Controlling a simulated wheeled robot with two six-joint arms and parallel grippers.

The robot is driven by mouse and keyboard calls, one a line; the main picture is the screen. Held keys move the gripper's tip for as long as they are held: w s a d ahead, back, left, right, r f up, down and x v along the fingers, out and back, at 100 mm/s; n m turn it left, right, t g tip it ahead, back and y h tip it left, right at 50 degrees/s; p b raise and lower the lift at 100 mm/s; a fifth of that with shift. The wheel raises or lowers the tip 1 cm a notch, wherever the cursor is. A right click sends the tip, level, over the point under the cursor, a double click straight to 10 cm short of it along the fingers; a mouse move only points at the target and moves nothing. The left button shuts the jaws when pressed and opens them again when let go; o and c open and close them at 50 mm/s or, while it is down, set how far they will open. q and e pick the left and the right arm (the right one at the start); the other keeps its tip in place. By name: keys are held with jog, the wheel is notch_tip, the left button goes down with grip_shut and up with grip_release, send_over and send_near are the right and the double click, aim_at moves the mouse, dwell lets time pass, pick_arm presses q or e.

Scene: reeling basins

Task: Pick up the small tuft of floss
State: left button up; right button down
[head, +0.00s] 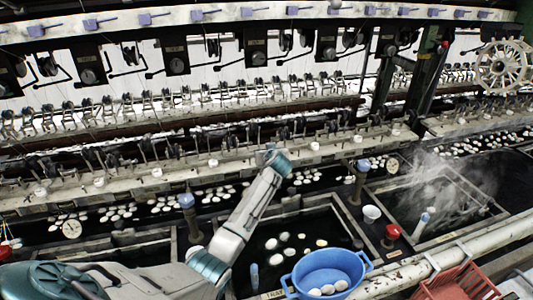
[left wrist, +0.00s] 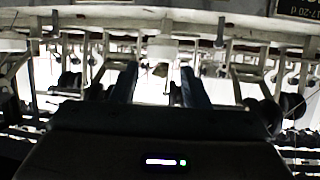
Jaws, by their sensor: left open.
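I cannot make out a tuft of floss for certain in either view; it may be hidden or too small to tell. My left arm reaches up from the lower left in the head view, and its left gripper (head: 272,150) is in front of the reeling machine's long ledge. Its fingertips are hard to see there. My right gripper is in neither view.
Dark water basins hold several white cocoons (head: 283,237). A blue bowl (head: 346,263) with cocoons stands at the front, beside a red crate (head: 466,284). Small white pieces (head: 213,162) line the ledge. Blue-capped posts (head: 186,201) rise near the arm. Steam drifts at right.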

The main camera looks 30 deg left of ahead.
pick_arm(q)
jog(key=shift+s+r, duration=0.15)
jog(key=shift+r, duration=0.05)
jog(key=c, duration=0.5)
jog(key=shift+f, duration=0.1)
grip_shut()
